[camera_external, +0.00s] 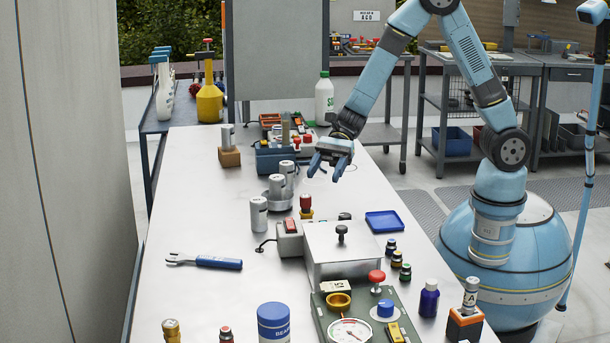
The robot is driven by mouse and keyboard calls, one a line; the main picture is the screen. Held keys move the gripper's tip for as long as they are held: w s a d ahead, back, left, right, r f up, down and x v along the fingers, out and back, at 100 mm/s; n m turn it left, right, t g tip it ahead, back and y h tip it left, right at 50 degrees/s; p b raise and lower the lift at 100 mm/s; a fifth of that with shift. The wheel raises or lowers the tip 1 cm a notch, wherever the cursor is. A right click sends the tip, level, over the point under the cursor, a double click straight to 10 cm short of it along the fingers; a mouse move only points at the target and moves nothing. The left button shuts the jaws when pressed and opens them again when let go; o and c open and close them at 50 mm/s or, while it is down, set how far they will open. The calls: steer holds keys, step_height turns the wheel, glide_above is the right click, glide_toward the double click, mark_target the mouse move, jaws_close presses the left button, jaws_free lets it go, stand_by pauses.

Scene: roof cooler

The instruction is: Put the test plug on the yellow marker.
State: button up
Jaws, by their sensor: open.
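My gripper (325,175) is open and low over the far right part of the bench, its two fingers pointing down with nothing seen between them. I cannot tell for sure which thing is the test plug. Silver plug-like cylinders stand in several places: one marked A (470,292) in an orange-and-black holder at the front right, one (227,136) on a brown block at the back left, and one (258,214) upright on the bare bench. No yellow marker can be made out with certainty. A thin round outline (350,169) shows on the bench beside my gripper.
More silver cylinders stand in a round grey holder (277,204). A blue bin (275,161) is left of my gripper. A metal box (345,248), a gauge panel (349,331), small bottles and a blue tray (385,221) crowd the near right. The left bench is mostly clear around a blue-handled wrench (218,262).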

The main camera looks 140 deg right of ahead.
steer(key=s+a+r+n+g+y, duration=0.1)
steer(key=s+a+r+n+g, duration=0.1)
steer(key=a+r+n, duration=0.5)
steer(key=s+a+r+n+g+y, duration=0.1)
steer(key=s+a+n+g+y, duration=0.2)
steer(key=a, duration=0.8)
steer(key=s+a+r+n+g, duration=0.15)
steer(key=a+r+n, duration=0.25)
steer(key=a+n, duration=0.4)
steer(key=s+a+r+n+h, duration=0.3)
steer(key=s+a+n, duration=0.1)
steer(key=s+n, duration=0.3)
steer(key=s+a+r+n+h, duration=0.4)
steer(key=s+n, duration=0.4)
steer(key=s, duration=0.1)
steer(key=shift+s+r+g, duration=0.25)
steer(key=shift+r+g, duration=0.05)
steer(key=shift+g, duration=0.15)
steer(key=shift+a, duration=0.1)
